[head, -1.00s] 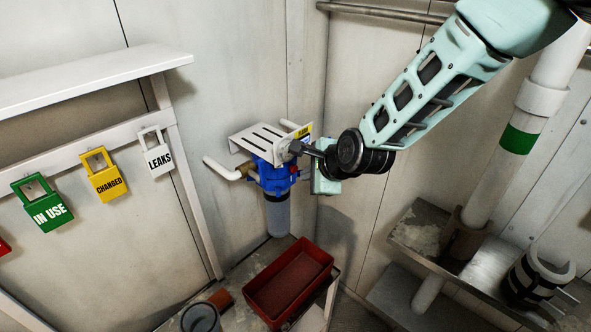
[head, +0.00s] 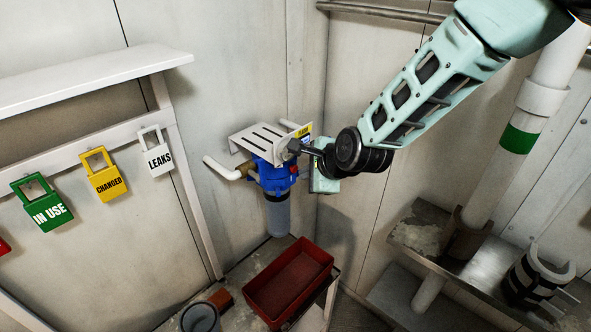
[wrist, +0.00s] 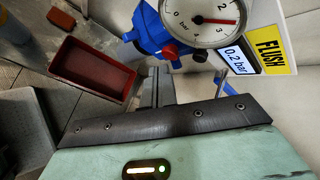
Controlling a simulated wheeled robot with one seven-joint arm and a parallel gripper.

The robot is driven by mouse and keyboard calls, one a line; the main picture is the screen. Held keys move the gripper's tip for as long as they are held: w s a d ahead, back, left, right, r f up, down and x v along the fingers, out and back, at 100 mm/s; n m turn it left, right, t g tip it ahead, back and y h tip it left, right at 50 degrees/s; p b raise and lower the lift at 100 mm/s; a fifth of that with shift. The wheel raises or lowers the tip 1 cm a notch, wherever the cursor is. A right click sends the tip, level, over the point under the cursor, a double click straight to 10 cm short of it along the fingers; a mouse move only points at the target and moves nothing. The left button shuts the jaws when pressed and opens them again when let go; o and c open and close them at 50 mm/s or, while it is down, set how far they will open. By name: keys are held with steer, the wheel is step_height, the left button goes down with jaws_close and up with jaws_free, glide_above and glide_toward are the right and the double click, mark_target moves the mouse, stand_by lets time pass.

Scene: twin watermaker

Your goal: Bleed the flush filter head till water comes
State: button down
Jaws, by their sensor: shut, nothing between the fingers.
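The blue flush filter head (head: 272,178) is on the wall under a slotted white bracket, with a translucent grey bowl (head: 278,216) hanging below it. In the wrist view the blue head (wrist: 150,28) carries a red knob (wrist: 170,51) and a round gauge (wrist: 202,18) with a red needle. A yellow FLUSH label and a 0.2 bar tag (wrist: 235,61) sit beside the gauge. My gripper (head: 293,147) is shut and empty, in front of the head's upper right side. In the wrist view its fingers (wrist: 163,84) are below the red knob; I cannot tell whether they touch anything. No water is visible.
A red tray (head: 262,298) stands on the bench below the bowl, with a grey cup (head: 200,318) at its left. Green, yellow and white tags (head: 157,158) hang at the left. A white pipe (head: 222,169) juts left from the filter. A metal shelf (head: 480,265) is at the right.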

steer(key=shift+w+a, duration=0.15)
steer(key=shift+a, duration=0.05)
steer(key=shift+w+a, duration=0.3)
steer(key=shift+a, duration=0.05)
stand_by(0.9)
steer(key=shift+s, duration=0.1)
steer(key=shift+s+d+b, duration=0.4)
steer(key=shift+s+d, duration=0.1)
steer(key=shift+d, duration=0.15)
steer(key=s+d+b, duration=0.1)
steer(key=d, duration=0.1)
steer(key=s+d, duration=0.2)
steer(key=shift+b, duration=0.35)
stand_by(0.4)
